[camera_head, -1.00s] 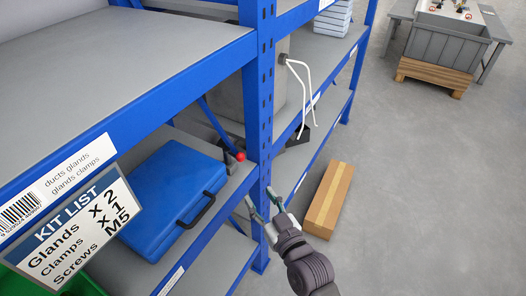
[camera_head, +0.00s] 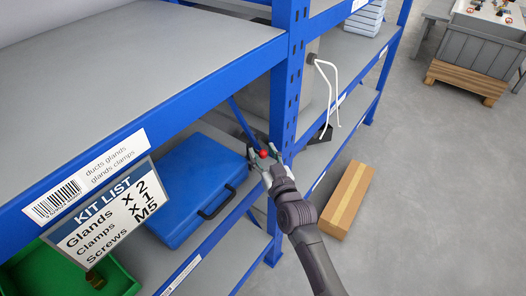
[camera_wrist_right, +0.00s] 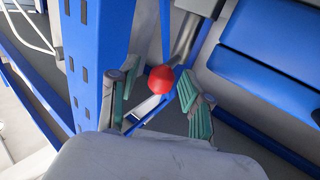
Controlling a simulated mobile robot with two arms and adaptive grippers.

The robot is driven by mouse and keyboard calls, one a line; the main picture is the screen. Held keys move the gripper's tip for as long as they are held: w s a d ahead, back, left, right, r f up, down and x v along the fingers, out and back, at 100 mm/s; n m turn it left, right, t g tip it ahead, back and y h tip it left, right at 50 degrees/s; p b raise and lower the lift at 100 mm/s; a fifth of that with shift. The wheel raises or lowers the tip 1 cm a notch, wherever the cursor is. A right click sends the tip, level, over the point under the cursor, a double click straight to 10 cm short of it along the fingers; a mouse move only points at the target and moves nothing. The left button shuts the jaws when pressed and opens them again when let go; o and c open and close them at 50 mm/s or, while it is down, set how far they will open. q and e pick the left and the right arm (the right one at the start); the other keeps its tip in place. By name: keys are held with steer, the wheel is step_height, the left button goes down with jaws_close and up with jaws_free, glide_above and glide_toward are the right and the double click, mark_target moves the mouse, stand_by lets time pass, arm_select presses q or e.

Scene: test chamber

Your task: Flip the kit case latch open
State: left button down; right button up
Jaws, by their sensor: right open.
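The blue kit case (camera_head: 190,185) lies closed on the middle shelf, with its dark handle (camera_head: 217,203) toward the shelf's front edge. A lever with a red ball knob (camera_head: 264,154) stands right of the case, beside the blue post. My right gripper (camera_head: 262,166) is at this knob. In the right wrist view, the red knob (camera_wrist_right: 161,79) shows between the two open fingers (camera_wrist_right: 160,98), with gaps at the sides; I cannot tell whether they touch it. A blue case part (camera_wrist_right: 270,60) shows at right there. My left gripper is not in view.
The blue upright post (camera_head: 288,85) stands close to my right gripper. The upper shelf (camera_head: 130,75) overhangs the case. A kit list sign (camera_head: 105,215) hangs at left above a green bin (camera_head: 115,275). A long cardboard box (camera_head: 347,200) lies on the floor at right.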

steer(key=shift+w+a, duration=0.1)
steer(key=shift+w, duration=0.1)
steer(key=shift+s, duration=0.1)
jaws_close()
steer(key=shift+w+d+f+n+g+y+b, duration=0.2)
steer(key=shift+d+n+g+y+b, duration=0.1)
steer(key=shift+n+y+b, duration=0.4)
steer(key=shift+w+d+r+n+g+y+b, duration=0.15)
steer(key=shift+n+g+y+b, duration=0.1)
steer(key=shift+y+b, duration=0.25)
steer(key=shift+w+f+n+g+y+b, duration=0.15)
steer(key=shift+g+y+b, duration=0.1)
steer(key=shift+y+b, duration=0.2)
steer(key=shift+s+r, duration=0.1)
